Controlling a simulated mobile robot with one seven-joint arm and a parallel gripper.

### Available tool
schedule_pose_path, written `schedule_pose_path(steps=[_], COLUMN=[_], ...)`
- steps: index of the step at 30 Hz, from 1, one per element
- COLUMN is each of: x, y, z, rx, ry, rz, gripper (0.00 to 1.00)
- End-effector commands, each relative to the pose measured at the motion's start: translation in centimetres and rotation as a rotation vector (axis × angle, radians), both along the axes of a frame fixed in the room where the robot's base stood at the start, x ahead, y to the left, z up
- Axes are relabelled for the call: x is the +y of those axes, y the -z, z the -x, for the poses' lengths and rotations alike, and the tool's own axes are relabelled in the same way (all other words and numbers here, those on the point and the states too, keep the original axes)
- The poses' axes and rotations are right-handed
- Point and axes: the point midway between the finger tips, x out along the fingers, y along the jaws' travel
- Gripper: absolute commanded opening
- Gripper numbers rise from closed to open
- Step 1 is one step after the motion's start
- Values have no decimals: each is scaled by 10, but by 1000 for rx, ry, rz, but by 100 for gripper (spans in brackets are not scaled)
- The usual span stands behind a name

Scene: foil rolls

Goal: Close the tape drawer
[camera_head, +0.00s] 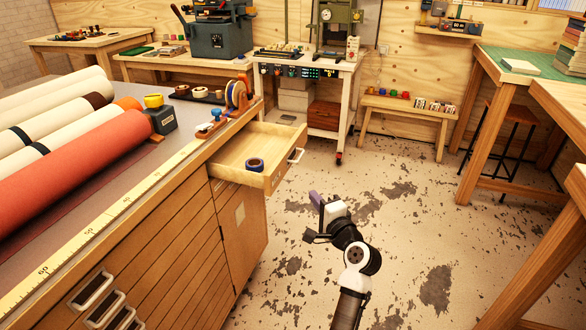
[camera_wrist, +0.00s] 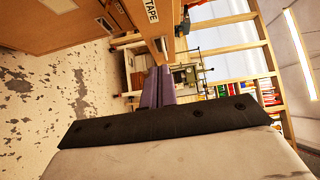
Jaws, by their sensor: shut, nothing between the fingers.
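The tape drawer (camera_head: 229,164) is pulled out from the end of the wooden workbench in the head view. Its pale handle (camera_head: 297,156) is on the front panel, and a blue roll of tape (camera_head: 255,165) lies inside. In the wrist view, a "TAPE" label (camera_wrist: 151,11) shows on a wooden panel at the top. My gripper (camera_head: 315,197) is in front and to the right of the drawer, apart from it in the head view. Its purple fingers (camera_wrist: 160,86) are shut together and empty, pointing towards the wooden panel in the wrist view.
The workbench (camera_head: 165,190) carries large rolls, including a red one (camera_head: 70,165), and a tape dispenser (camera_head: 236,97). A wheeled machine stand (camera_head: 330,120) is behind. Tables stand at right. Open floor (camera_head: 420,220) surrounds my arm.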

Motion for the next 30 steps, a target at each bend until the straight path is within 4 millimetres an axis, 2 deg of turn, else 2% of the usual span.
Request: schedule_pose_path(steps=[3,8,19,24,30], x=[-5,5,42,66,77], y=[5,3,2,3,5], z=[-2,-20,-90,-96,-100], rx=[19,19,17,17,16], ry=[-2,-4,-4,-3,-2], rz=[-22,-21,-18,-17,-16], gripper=[0,0,0,0,0])
